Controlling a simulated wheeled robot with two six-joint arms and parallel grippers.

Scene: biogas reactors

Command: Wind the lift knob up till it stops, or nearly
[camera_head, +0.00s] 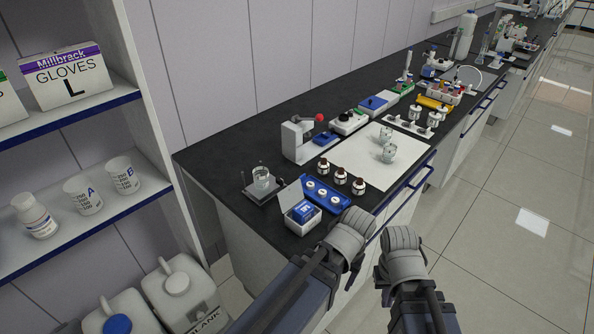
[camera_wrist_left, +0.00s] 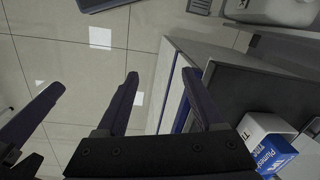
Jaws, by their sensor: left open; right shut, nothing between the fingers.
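A low grey stand (camera_head: 257,195) bears a glass beaker (camera_head: 262,180) at the near left end of the dark bench. Thin upright parts show beside the beaker. I cannot make out a lift knob for certain. My right gripper (camera_head: 403,240) is in front of the bench, over the floor, shut and empty; its fingers are hard to tell apart in the head view. My left gripper (camera_wrist_left: 160,73) is open and empty, with floor and the bench side behind its fingers. In the head view the left wrist is just off the bench's near corner. Both are apart from the stand.
A white box with blue packs (camera_head: 302,217), a blue tray of round pieces (camera_head: 325,196) and brown bottles (camera_head: 341,176) crowd the near corner. A white device with a red ball (camera_head: 318,117) stands behind. Shelves (camera_head: 75,206) rise at left. Floor at right is clear.

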